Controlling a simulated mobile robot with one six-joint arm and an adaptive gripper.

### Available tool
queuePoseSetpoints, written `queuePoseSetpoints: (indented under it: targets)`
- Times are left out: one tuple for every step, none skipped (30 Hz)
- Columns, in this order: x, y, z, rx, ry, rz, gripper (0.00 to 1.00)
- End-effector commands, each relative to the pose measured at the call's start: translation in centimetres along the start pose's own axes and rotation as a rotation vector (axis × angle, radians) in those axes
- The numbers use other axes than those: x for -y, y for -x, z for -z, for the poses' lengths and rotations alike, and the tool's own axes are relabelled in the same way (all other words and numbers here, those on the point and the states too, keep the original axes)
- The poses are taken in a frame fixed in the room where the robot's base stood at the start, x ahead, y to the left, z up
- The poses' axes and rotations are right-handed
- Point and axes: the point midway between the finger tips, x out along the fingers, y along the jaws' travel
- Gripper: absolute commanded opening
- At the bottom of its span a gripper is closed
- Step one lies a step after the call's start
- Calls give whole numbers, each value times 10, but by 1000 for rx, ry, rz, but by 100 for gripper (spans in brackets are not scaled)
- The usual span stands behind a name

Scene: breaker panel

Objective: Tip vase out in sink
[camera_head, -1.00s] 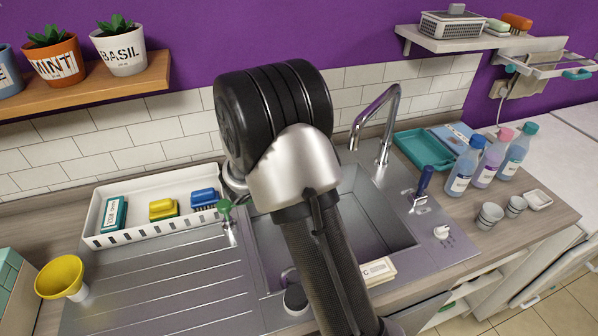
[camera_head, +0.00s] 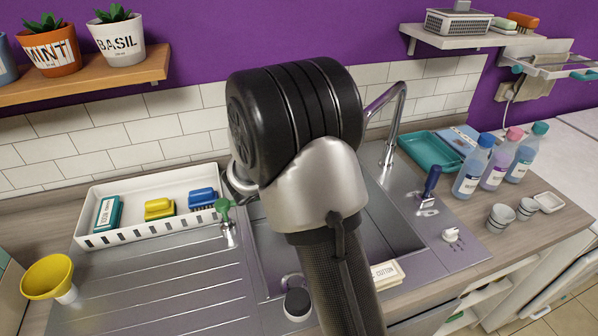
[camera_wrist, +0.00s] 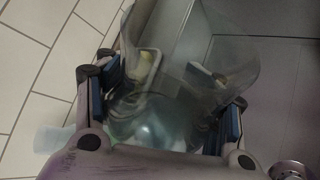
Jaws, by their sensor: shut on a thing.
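A clear glass vase (camera_wrist: 185,50) is in the wrist view, its wide mouth towards the top of the picture. My gripper (camera_wrist: 168,95) is shut on the vase, with blue-padded fingers on its left and right sides. A pale bluish patch shows low in the glass; I cannot tell whether it is water. The steel sink (camera_head: 405,225) is in the head view, partly behind my arm. The gripper and vase are hidden there by my arm, so their place over the sink cannot be told.
A tall tap (camera_head: 396,115) stands behind the sink. A white tray (camera_head: 128,238) with brushes and a yellow funnel (camera_head: 47,277) are on the left. Several bottles (camera_head: 473,170), a teal tray (camera_head: 432,152) and small cups (camera_head: 501,217) are on the right. A shelf with pots (camera_head: 118,40) is upper left.

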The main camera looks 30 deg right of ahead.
Motion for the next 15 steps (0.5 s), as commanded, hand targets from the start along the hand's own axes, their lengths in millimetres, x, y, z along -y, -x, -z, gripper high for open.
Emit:
queuePoseSetpoints:
  targets:
    - [0,-1,1,-4,-18,-9,16]
    - [0,-2,2,-8,-27,-14,16]
    - [0,-2,2,-14,-42,-19,16]
    - [1,-2,3,-21,-59,-25,16]
    - [1,-2,3,-30,-83,-35,16]
    - [2,-3,5,-42,-113,-47,16]
    - [2,-4,6,-49,-134,-57,16]
    - [2,-4,7,-58,-156,-66,16]
    - [3,-5,9,-69,-184,-77,16]
    - [4,-6,9,-76,-203,-86,16]
    - [5,-7,10,-83,-223,-94,16]
    - [6,-8,12,-93,-250,-104,16]
    - [7,-8,12,-100,-270,-113,16]
    - [8,-9,13,-108,-290,-122,16]
    - [9,-10,15,-118,-315,-132,16]
